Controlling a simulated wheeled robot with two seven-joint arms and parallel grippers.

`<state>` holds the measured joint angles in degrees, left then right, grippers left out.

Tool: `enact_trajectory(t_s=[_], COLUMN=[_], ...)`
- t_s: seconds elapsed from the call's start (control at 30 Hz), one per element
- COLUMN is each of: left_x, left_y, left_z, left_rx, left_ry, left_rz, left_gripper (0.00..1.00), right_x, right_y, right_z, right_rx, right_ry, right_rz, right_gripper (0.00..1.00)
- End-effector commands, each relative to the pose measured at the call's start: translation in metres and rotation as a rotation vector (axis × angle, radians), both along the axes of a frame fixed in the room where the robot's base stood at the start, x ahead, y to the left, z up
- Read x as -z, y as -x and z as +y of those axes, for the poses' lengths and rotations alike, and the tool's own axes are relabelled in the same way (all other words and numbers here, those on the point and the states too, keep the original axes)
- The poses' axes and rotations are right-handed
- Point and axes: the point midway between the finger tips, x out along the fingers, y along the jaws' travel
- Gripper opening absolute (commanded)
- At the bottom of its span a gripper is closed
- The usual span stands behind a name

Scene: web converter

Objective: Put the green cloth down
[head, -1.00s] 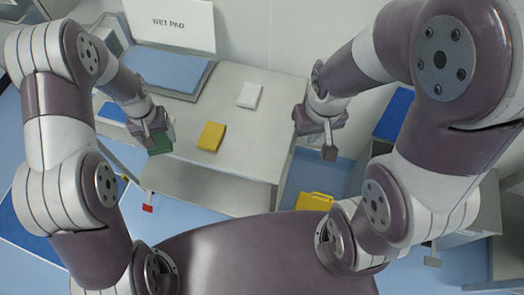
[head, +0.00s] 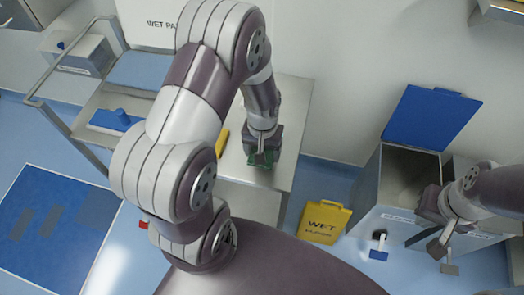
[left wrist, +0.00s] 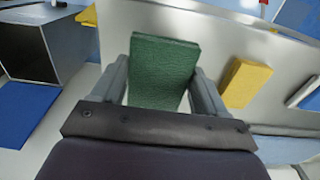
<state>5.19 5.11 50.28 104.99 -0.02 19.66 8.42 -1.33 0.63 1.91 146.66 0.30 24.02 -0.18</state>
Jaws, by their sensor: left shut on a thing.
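The green cloth (head: 254,160) is a folded block held in my left gripper (head: 263,150). In the left wrist view the cloth (left wrist: 163,70) sits between the two fingers. In the head view my left gripper is over the right end of the metal table (head: 296,98). I cannot tell whether the cloth touches the top. My right gripper (head: 437,247) is at the right, in front of the bins. Its finger gap does not show clearly.
A yellow cloth (head: 222,143) lies on the table, partly hidden by my left arm. A yellow wet sign (head: 324,219) stands right of the table. A grey bin (head: 369,188) with its blue lid (head: 432,117) raised stands further right. A cart with blue pads is at the left.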

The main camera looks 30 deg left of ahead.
Motion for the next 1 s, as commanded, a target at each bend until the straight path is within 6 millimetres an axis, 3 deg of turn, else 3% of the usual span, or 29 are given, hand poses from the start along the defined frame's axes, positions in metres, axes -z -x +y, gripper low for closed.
enact_trajectory(t_s=[0.17,0.43,0.83,0.87,0.9,0.93,1.0], left_x=[0.018,0.057,0.065,0.064,0.064,0.064,0.064], left_y=[-0.025,-0.029,-0.029,-0.029,-0.029,-0.029,-0.029], left_z=[0.017,0.019,0.019,0.019,0.019,0.019,0.019], left_rx=[-0.001,0.002,0.001,0.001,0.001,0.001,0.001], left_ry=[0.000,0.000,0.000,0.000,0.000,0.000,0.000], left_rz=[0.000,0.001,-0.001,-0.001,-0.002,-0.002,-0.002], left_gripper=[0.49,0.49,0.49,0.80,0.93,0.99,0.99], right_x=[-0.002,-0.005,-0.001,-0.001,-0.002,-0.002,-0.002], right_y=[0.000,0.000,0.000,0.000,0.000,0.000,0.000], right_z=[0.000,0.000,0.000,0.000,0.000,0.000,0.000], right_rx=[0.000,0.000,0.000,0.000,0.000,0.000,0.000], right_ry=[0.000,0.000,0.000,0.000,0.000,0.000,0.000], right_rz=[0.000,0.000,0.000,0.000,0.000,0.000,0.000], right_gripper=[0.00,0.00,0.00,0.00,0.00,0.00,0.00])
